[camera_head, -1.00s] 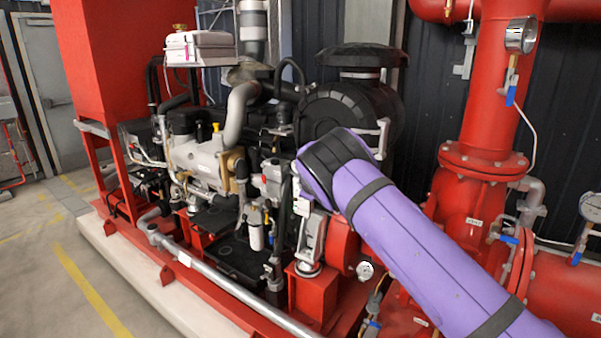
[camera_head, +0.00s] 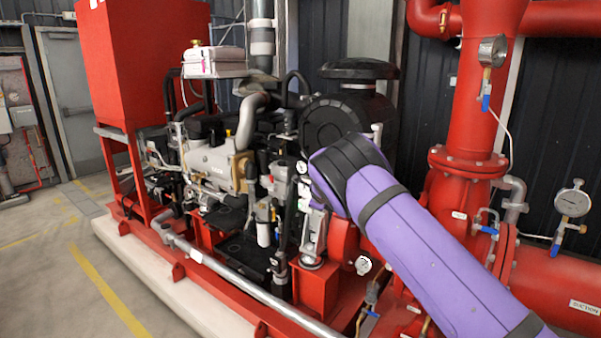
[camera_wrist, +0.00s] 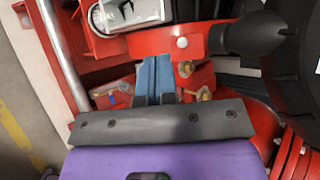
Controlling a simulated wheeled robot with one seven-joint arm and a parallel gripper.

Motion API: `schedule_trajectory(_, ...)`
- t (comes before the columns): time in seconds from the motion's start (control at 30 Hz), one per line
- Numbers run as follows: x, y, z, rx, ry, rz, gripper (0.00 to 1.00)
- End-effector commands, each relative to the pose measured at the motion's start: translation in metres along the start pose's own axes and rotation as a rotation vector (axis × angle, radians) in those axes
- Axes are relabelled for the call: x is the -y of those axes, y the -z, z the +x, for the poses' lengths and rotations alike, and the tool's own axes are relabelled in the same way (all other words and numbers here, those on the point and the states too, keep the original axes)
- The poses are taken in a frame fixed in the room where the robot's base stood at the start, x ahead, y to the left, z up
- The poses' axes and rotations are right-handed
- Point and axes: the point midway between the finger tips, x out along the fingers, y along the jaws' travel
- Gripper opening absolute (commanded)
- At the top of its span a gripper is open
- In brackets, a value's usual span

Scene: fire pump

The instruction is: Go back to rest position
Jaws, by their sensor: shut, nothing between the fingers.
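My purple arm reaches up and left from the lower right of the head view, in front of the pump and engine. In the head view its end is turned away and my gripper is hidden. In the wrist view my gripper (camera_wrist: 156,80) shows as two blue-grey fingers pressed together, shut and empty. They point toward red steel parts of the pump frame (camera_wrist: 205,42). I cannot tell the distance between the fingertips and those parts.
The engine (camera_head: 215,165) stands behind my arm, with a red tank (camera_head: 150,65) at left. A red vertical pipe (camera_head: 485,90) with a gauge (camera_head: 573,203) is at right. A grey rail (camera_head: 245,285) runs along the front. The floor (camera_head: 50,270) at left is clear.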

Motion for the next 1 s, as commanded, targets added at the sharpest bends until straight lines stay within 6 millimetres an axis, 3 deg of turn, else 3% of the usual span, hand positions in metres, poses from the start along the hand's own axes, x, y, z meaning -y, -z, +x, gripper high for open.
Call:
schedule_trajectory(0.27,0.028,0.009,-0.028,0.009,-0.022,-0.041,0.00)
schedule_trajectory(0.47,0.055,0.021,-0.061,0.021,-0.051,-0.093,0.00)
schedule_trajectory(0.57,0.072,0.030,-0.087,0.032,-0.072,-0.133,0.00)
schedule_trajectory(0.8,0.110,0.056,-0.171,0.085,-0.137,-0.277,0.00)
schedule_trajectory(1.0,0.127,0.077,-0.245,0.141,-0.183,-0.418,0.00)
